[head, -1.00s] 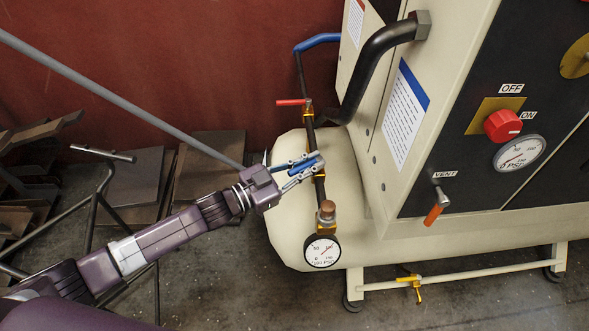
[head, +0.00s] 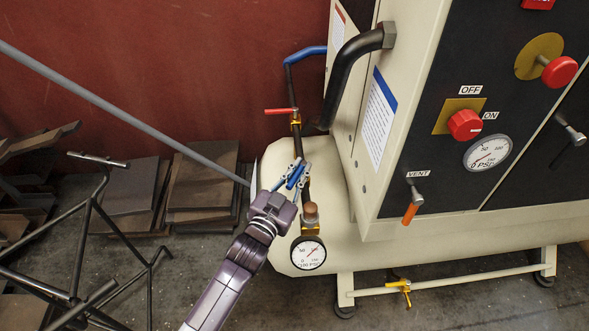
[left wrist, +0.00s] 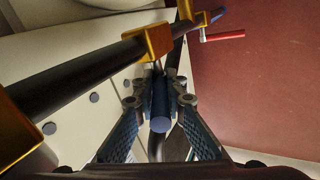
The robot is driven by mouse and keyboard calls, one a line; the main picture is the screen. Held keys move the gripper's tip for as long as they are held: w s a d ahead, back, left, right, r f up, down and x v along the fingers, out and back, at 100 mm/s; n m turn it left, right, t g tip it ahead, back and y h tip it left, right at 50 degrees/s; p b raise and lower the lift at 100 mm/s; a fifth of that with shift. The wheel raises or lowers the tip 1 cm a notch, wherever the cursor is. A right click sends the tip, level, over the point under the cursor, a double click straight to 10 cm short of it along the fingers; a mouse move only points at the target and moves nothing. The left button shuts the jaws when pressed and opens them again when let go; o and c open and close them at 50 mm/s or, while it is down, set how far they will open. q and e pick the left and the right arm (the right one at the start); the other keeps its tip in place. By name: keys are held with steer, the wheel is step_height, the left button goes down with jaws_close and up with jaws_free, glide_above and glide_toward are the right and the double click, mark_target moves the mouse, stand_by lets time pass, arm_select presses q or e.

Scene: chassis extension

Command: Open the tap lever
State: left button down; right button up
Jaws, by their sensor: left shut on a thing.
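The tap lever, a blue handle (head: 294,177), is on the dark vertical pipe (head: 306,184) above the beige tank. My left gripper (head: 295,172) is shut on this blue lever, coming from below left. In the head view the lever lies tilted, close to the line of the pipe. In the left wrist view the round blue end of the lever (left wrist: 159,124) sits between the two fingers (left wrist: 154,110). A gold fitting (left wrist: 154,42) on the dark pipe is just beyond it. The fingers partly hide the lever's joint. My right gripper is not in view.
A red lever (head: 277,112) sits higher on the pipe, and a pressure gauge (head: 308,253) below. Metal plates (head: 200,190) and a black frame (head: 92,215) lie left.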

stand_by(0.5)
arm_select(q)
steer(key=c, duration=2)
jaws_free()
steer(key=shift+o, duration=0.2)
steer(key=shift+s, duration=0.1)
steer(key=v, duration=1.2)
